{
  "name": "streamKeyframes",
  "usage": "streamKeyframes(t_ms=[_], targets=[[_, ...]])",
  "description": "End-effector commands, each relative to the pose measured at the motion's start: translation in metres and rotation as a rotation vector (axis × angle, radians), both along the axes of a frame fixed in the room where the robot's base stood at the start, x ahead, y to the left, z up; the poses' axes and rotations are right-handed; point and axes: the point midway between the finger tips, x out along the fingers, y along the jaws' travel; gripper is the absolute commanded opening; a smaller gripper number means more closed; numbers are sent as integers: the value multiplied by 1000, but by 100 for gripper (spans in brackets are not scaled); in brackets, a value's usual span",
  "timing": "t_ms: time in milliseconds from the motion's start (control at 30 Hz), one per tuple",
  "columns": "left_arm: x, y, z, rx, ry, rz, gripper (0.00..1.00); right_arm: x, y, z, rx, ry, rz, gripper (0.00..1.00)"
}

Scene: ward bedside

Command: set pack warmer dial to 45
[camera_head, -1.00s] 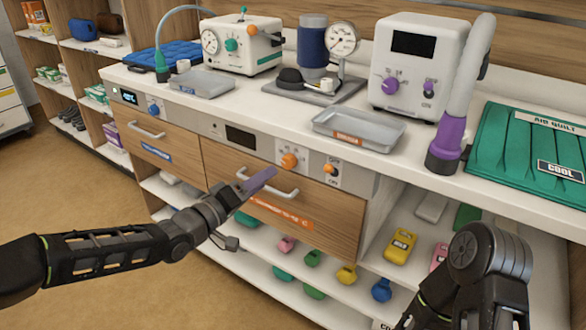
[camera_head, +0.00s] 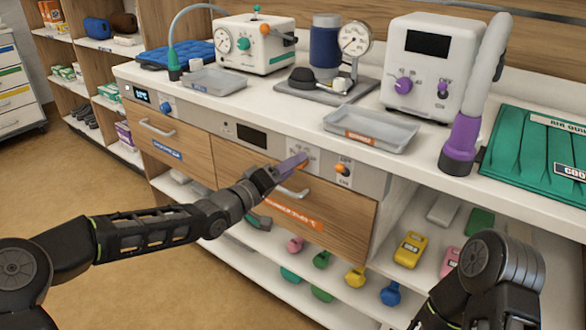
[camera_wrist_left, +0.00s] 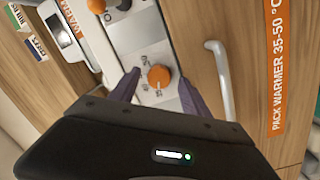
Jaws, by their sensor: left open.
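In the head view my left gripper (camera_head: 298,163) is at the panel above the wooden drawer and covers most of the dial. In the left wrist view the purple fingers of my left gripper (camera_wrist_left: 159,80) are apart, one on each side of the dial; contact cannot be told. The orange drawer label (camera_wrist_left: 279,62) reads "PACK WARMER 35-50 °C". My right gripper is out of view.
An orange switch knob (camera_head: 341,168) sits right of the dial. The drawer handle (camera_head: 292,192) is just below my left gripper. A grey tray (camera_head: 370,130) stands on the counter above. A dark display (camera_head: 252,137) is left on the panel.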

Motion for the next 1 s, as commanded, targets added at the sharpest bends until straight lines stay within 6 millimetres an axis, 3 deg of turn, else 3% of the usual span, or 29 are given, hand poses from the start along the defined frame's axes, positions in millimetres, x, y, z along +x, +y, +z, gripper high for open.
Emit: streamKeyframes(t_ms=[400,1000], targets=[[8,-7,0,0,0,0,54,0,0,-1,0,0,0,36],[8,-7,0,1,-1,0,5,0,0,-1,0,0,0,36]])
